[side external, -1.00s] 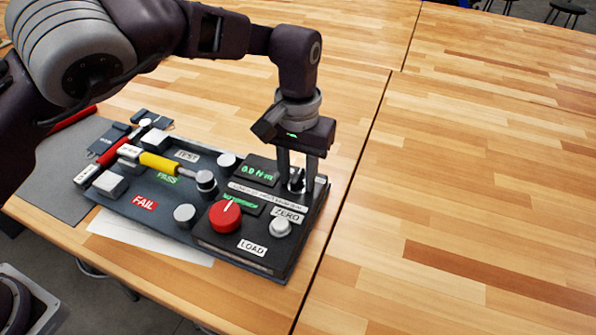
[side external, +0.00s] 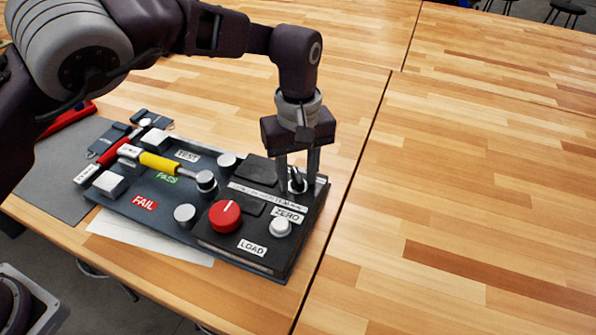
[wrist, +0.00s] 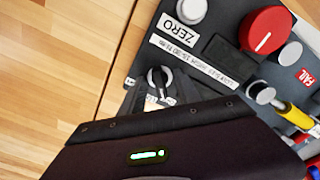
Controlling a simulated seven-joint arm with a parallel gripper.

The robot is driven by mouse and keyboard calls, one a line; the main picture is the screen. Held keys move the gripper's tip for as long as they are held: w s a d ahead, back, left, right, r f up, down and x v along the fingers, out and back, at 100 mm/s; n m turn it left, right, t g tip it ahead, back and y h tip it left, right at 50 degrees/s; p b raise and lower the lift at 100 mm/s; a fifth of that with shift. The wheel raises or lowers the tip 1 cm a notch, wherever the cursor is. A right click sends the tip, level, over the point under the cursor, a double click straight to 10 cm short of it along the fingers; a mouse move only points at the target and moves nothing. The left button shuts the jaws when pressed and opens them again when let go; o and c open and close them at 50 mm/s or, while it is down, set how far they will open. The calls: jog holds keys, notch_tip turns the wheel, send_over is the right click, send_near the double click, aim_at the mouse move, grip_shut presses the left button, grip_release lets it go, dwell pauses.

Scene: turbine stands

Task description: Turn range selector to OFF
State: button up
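The range selector (side external: 297,184) is a small dark knob with a pale mark, near the right edge of the black control box (side external: 238,248). It also shows in the wrist view (wrist: 159,79), beside a white label strip whose print I cannot read surely. My gripper (side external: 299,180) points down over the selector, with one finger on each side of it. The fingers look apart, with gaps beside the knob, so it seems open around it. The two small displays (side external: 254,205) on the box are dark. The fingers partly hide the knob.
A red knob (side external: 225,215), a ZERO button (side external: 280,227) and a LOAD label (side external: 252,247) are close by on the box. A yellow-handled tool (side external: 159,164) lies on the fixture to the left. The wooden table is clear to the right.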

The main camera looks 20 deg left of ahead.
aim_at(298, 175)
jog(key=shift+o, duration=0.8)
jog(key=shift+r, duration=2.5)
